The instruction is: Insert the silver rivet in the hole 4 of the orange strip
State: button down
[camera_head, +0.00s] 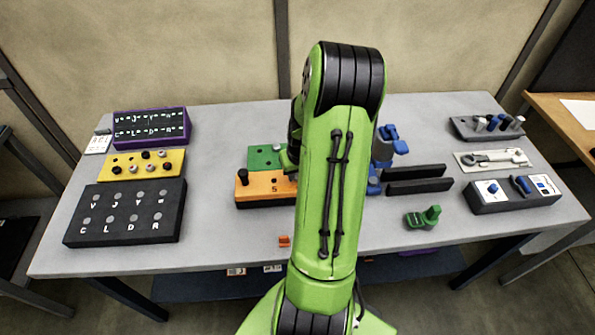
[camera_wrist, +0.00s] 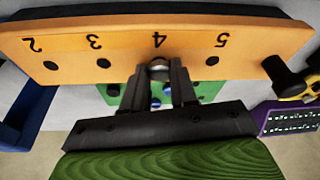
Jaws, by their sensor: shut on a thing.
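The orange strip (camera_head: 258,190) lies near the table's middle, partly hidden by my arm in the head view. The wrist view shows the strip (camera_wrist: 130,28) with the numbers 2 to 5 upside down. Holes 2, 3 and 5 look dark and empty. My gripper (camera_wrist: 160,82) is shut on the silver rivet (camera_wrist: 160,67), whose rounded head shows between the fingertips, right at the mark 4. The rivet and fingers cover hole 4, so how deep the rivet sits cannot be told. My gripper is hidden behind my arm in the head view.
A black rivet (camera_wrist: 281,76) stands at the strip's end beyond 5. A green strip (camera_head: 263,155) with a silver peg lies behind the orange one. Black bars (camera_head: 418,187) and a green fixture (camera_head: 422,218) stand to the right.

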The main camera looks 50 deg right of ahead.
jog(key=c, duration=0.8)
grip_release()
jog(key=p+v, duration=0.2)
jog(key=v, duration=1.3)
jog(key=shift+r, duration=0.4)
notch_tip(320, 180, up, 7)
jog(key=p, duration=0.6)
